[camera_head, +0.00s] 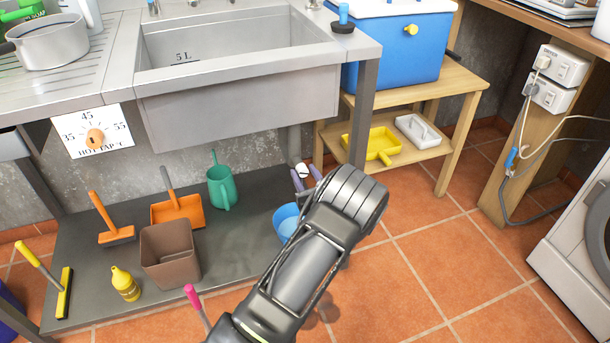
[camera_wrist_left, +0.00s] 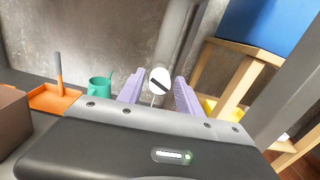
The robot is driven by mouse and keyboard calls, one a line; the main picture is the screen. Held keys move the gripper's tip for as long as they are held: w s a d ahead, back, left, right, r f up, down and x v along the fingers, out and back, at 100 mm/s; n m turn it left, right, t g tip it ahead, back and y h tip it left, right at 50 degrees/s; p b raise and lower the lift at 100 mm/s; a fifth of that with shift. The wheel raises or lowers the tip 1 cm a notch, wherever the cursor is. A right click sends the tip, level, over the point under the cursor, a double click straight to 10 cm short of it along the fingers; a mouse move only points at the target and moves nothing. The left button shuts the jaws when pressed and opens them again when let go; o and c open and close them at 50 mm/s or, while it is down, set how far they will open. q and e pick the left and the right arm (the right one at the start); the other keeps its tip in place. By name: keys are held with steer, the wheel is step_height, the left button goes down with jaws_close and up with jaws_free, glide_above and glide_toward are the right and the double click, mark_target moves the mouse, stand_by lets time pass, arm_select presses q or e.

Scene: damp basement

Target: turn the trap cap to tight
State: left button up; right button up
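The trap cap is a round white disc with a dark slanting bar across it, under the sink on the grey drain pipe. It shows in the wrist view (camera_wrist_left: 160,80) and, small, in the head view (camera_head: 302,170). The bar runs from upper left to lower right in the wrist view. My left gripper (camera_head: 306,174) is open, with its two pale purple fingers on either side of the cap. In the wrist view the left gripper (camera_wrist_left: 158,88) shows a gap between each finger and the cap. No tight mark is readable. My right gripper is not in view.
The steel sink (camera_head: 240,95) hangs above. A blue bucket (camera_head: 287,222) is partly hidden behind my left arm. A green watering can (camera_head: 221,182) and a brown bin (camera_head: 170,255) stand left of it. A wooden shelf stand (camera_head: 455,90) is at the right.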

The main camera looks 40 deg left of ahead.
arm_select(q)
jaws_close()
stand_by(0.6)
steer(key=m+p, duration=0.2)
steer(key=m, duration=0.1)
steer(key=shift+d+r, duration=0.1)
steer(key=m+p, duration=0.2)
steer(key=m, duration=0.2)
steer(key=shift+w, duration=0.1)
steer(key=m+p, duration=0.1)
steer(key=m, duration=0.1)
steer(key=shift+m, duration=0.3)
steer(key=shift+f+m+p, duration=0.2)
steer(key=shift+m+p, duration=0.45)
steer(key=shift+m, duration=1.05)
